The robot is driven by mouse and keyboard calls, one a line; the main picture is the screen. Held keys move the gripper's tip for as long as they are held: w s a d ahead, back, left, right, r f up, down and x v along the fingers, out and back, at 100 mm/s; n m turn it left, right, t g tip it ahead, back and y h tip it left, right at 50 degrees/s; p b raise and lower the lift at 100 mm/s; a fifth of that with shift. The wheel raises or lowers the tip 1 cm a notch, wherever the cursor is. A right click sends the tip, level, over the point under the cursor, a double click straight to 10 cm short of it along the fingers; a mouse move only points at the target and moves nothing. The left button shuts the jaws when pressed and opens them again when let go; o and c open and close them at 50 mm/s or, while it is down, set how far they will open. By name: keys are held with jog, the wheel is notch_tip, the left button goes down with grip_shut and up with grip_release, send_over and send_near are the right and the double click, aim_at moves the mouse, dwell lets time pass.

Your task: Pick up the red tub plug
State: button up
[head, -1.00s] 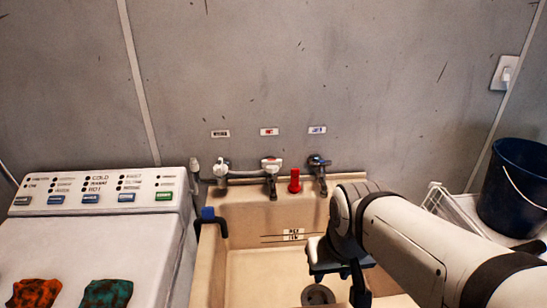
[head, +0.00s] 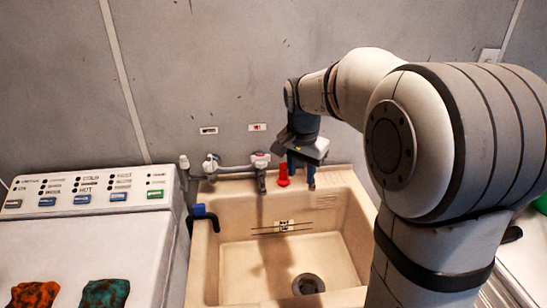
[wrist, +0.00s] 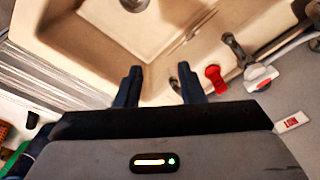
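The red tub plug (head: 283,175) stands on the back ledge of the beige sink (head: 230,245), right of the tap with the white and red handle (head: 261,160). My gripper (head: 302,177) is open above the back ledge, pointing down, just right of the plug. In the wrist view the plug (wrist: 214,77) lies just outside the right finger, not between the fingers. The gap of my gripper (wrist: 160,82) is wide, with part of a dark tap spout showing in it. Nothing is held.
A grey tap spout (wrist: 236,48) stands beside the plug. A white machine with buttons (head: 90,200) and two cloths stands left of the sink. The sink basin is clear, with a drain (head: 308,283) in its floor.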

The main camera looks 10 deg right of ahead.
aim_at(283, 163)
jog(key=w+f+m+p, duration=0.2)
jog(key=w+m, duration=0.3)
jog(key=w, duration=0.7)
jog(key=w+f+m+p, duration=0.1)
jog(key=w+f, duration=0.2)
jog(key=f, duration=0.1)
jog(key=w+f+m+g+p, duration=0.1)
jog(key=w+f+m, duration=0.1)
jog(key=f, duration=0.3)
jog(key=w+f+m+p, duration=0.1)
jog(key=w+f+p, duration=0.1)
jog(key=w+f, duration=0.2)
jog(key=shift+w+f+m+h, duration=0.15)
jog(key=shift+w+m+h, duration=0.25)
jog(key=shift+w, duration=0.15)
jog(key=shift+f, duration=0.55)
grip_shut()
